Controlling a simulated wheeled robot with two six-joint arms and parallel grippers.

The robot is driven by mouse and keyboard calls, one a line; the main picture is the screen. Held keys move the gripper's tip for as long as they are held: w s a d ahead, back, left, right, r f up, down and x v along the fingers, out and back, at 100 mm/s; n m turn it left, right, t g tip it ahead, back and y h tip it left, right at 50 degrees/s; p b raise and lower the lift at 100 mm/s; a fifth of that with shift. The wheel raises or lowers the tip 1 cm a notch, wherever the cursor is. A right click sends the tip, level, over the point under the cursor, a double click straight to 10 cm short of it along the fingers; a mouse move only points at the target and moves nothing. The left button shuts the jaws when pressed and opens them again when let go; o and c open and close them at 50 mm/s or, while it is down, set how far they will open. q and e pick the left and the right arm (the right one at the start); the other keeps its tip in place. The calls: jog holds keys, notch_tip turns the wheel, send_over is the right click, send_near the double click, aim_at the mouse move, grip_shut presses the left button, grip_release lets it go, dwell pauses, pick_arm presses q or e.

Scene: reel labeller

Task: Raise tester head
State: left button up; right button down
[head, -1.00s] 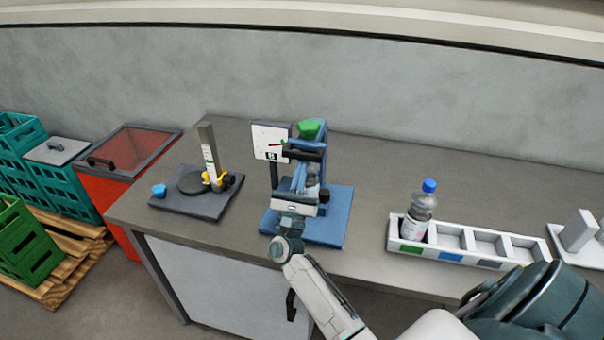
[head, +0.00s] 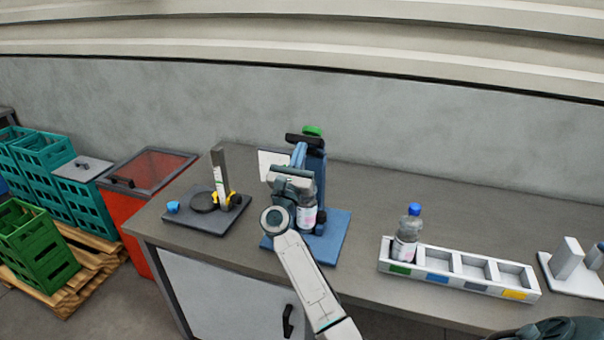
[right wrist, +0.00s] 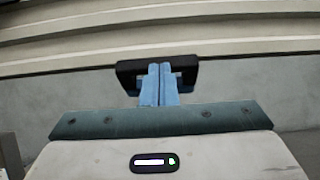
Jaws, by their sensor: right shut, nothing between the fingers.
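The tester (head: 316,185) is a blue stand on a blue base plate, on the grey bench. Its black head bar (head: 303,140) is high on the column, just below the green top (head: 312,131). A bottle with a pale label (head: 307,218) stands in the tester, partly hidden by my right arm. My right gripper (head: 299,150) is shut and empty, its blue fingers pointing up at the head bar. In the right wrist view the fingertips (right wrist: 159,72) meet the black bar (right wrist: 125,72) at its middle; exact contact is unclear.
A white tray (head: 455,284) with a blue-capped bottle (head: 407,235) is at right. Left of the tester are a white panel (head: 270,164) and a dark-based gauge stand (head: 190,217) with a blue cap (head: 173,207). A red bin (head: 150,170) stands beyond the bench.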

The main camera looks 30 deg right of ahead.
jog(key=r, duration=0.1)
jog(key=w+d+r, duration=0.2)
jog(key=shift+r, duration=0.35)
jog(key=b+x, duration=0.1)
jog(key=x, duration=0.2)
jog(key=r+x, duration=0.1)
jog(key=x, duration=0.2)
jog(key=shift+s+a+b, duration=0.2)
jog(key=shift+b, duration=0.15)
jog(key=shift+w+d+r, duration=0.1)
jog(key=shift+w+d, duration=0.05)
pick_arm(q)
jog(key=shift+w+f, duration=0.6)
jog(key=shift+f, duration=0.25)
jog(key=shift+w, duration=0.15)
